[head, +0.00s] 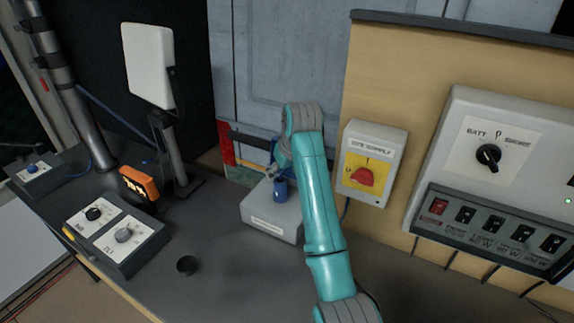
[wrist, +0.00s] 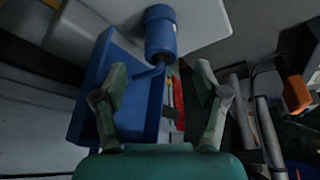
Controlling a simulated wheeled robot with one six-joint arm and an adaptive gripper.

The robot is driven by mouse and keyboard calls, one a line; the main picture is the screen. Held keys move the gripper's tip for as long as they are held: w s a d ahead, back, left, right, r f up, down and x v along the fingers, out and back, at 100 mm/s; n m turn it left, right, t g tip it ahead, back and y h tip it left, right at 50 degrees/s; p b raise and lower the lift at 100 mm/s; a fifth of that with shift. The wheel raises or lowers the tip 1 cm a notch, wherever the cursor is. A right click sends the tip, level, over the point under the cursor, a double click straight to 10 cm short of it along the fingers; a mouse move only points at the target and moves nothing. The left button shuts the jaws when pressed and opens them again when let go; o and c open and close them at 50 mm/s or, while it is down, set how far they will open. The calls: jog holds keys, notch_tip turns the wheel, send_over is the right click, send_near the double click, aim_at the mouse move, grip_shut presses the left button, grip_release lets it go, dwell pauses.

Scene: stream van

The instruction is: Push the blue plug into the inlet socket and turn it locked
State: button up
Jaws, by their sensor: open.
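The blue plug (head: 280,190) shows as a short upright blue cylinder at the light grey box (head: 268,228) on the bench. Whether it is seated in the socket cannot be told; the socket itself is hidden. In the wrist view, the plug (wrist: 160,32) is at the top centre against the pale box, with a thin blue lever-like part below it. My gripper (wrist: 160,75) is open, its two fingers apart, with the plug beyond the fingertips and not gripped. In the head view, my gripper (head: 271,172) is small and partly hidden beside my teal arm, just above and left of the plug.
A flat blue panel (wrist: 88,100) stands close by the left finger in the wrist view. A grey box with a red rotary switch (head: 362,178) is on the wall right of my arm.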

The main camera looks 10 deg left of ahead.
aim_at(282, 180)
jog(key=shift+x, duration=2.9)
grip_shut()
jog(key=shift+a+n+g+y, duration=0.1)
jog(key=shift+n+g+y, duration=0.35)
jog(key=shift+n, duration=1.25)
jog(key=shift+n+g, duration=0.25)
jog(key=shift+n, duration=0.35)
jog(key=shift+n+g+y, duration=0.25)
jog(key=shift+n+g, duration=0.05)
jog(key=shift+n, duration=0.7)
jog(key=shift+n+g+y, duration=0.3)
jog(key=shift+n+g, duration=0.2)
jog(key=shift+n, duration=0.9)
